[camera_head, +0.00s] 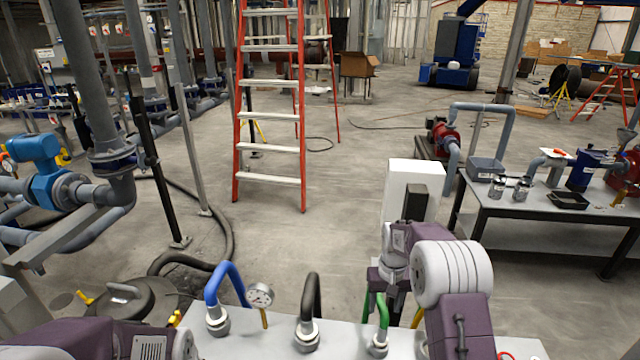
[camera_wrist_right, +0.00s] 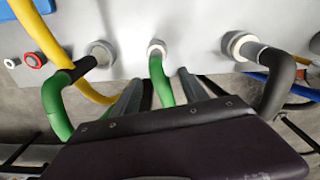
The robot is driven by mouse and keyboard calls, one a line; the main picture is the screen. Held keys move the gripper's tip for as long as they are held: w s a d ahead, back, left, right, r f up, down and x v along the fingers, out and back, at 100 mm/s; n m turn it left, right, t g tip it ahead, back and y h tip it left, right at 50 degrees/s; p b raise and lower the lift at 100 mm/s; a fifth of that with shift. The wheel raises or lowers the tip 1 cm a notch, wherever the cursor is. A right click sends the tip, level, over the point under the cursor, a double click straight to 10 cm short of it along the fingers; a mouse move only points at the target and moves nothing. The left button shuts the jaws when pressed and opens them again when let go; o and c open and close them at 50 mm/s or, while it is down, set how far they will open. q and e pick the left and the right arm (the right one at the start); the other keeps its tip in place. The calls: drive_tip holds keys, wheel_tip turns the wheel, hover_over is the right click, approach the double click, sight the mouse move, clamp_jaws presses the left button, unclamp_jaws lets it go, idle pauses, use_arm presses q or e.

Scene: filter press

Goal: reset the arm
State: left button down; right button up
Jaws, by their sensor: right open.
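My right arm (camera_head: 455,300) reaches over the light grey panel (camera_head: 260,340) from the right of the head view. Its gripper (camera_head: 386,296) points down at a green hose (camera_head: 383,312). In the right wrist view the two grey fingers (camera_wrist_right: 160,88) are apart, with the upper part of a green hose (camera_wrist_right: 160,76) showing between them. I cannot tell whether they touch it. My left arm (camera_head: 110,340) shows only partly at the lower left, and its gripper is out of view.
A blue hose (camera_head: 230,278), a gauge (camera_head: 260,295) and a black hose (camera_head: 311,300) stand on the panel left of my right gripper. A white box (camera_head: 408,185) is behind it. A table (camera_head: 540,226) with pump parts stands right. A ladder (camera_head: 270,146) stands beyond open floor.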

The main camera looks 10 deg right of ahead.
drive_tip(key=s+a+r+n, duration=0.1)
drive_tip(key=s+a+r, duration=0.4)
drive_tip(key=s+r, duration=0.3)
drive_tip(key=s+f, duration=0.2)
drive_tip(key=s, duration=0.5)
drive_tip(key=s+a+f, duration=0.1)
drive_tip(key=s+f, duration=0.2)
drive_tip(key=s, duration=0.4)
drive_tip(key=shift+s+f+t, duration=0.15)
drive_tip(key=shift+s+t, duration=0.1)
drive_tip(key=shift+t, duration=0.15)
